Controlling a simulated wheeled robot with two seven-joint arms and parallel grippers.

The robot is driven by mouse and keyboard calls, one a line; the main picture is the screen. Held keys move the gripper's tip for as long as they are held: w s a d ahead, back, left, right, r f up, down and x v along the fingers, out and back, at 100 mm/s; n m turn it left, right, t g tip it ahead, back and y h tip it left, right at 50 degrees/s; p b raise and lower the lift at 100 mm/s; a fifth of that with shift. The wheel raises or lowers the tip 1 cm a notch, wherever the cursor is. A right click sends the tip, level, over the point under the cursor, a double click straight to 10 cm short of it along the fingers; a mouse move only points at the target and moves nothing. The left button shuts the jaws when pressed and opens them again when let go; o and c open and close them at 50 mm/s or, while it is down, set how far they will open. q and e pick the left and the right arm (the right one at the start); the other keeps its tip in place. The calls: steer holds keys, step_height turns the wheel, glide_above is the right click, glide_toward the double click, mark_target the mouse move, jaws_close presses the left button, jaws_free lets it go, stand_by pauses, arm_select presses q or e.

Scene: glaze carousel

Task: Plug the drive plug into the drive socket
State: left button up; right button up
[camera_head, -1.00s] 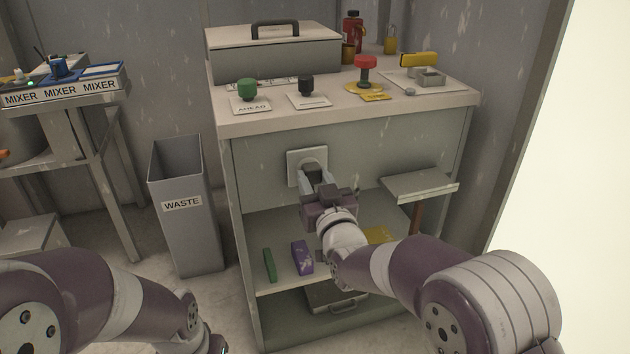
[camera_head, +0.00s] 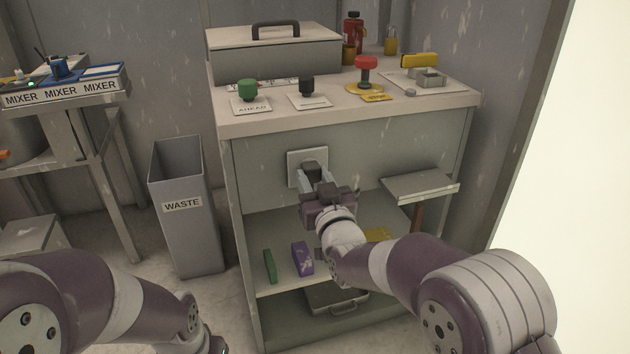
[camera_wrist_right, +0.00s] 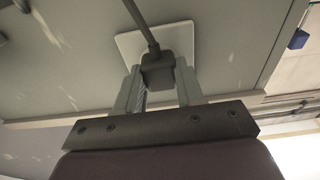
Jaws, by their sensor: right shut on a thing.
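The drive plug (camera_head: 312,169) is a dark block, held between the fingers of my right gripper (camera_head: 314,180). The right gripper is shut on it, in front of the drive socket (camera_head: 294,168), a pale square plate on the cabinet's front panel. In the right wrist view the plug (camera_wrist_right: 158,70) sits between the two grey fingers, with a dark cable running up from it. The socket plate (camera_wrist_right: 181,38) is right behind it. The plug hides the socket's opening, so I cannot tell how deep it sits. My left arm shows at lower left; its gripper is out of view.
A cabinet top (camera_head: 270,118) with green, black and red controls is above. A small side shelf (camera_head: 420,187) juts out to the right. Below, an open shelf holds a green block (camera_head: 270,266) and a purple block (camera_head: 302,258). A waste bin (camera_head: 187,225) stands left.

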steer(key=o, duration=1.2)
steer(key=shift+o, duration=0.2)
steer(key=p+v, duration=0.5)
steer(key=v, duration=0.7)
steer(key=shift+s, duration=0.35)
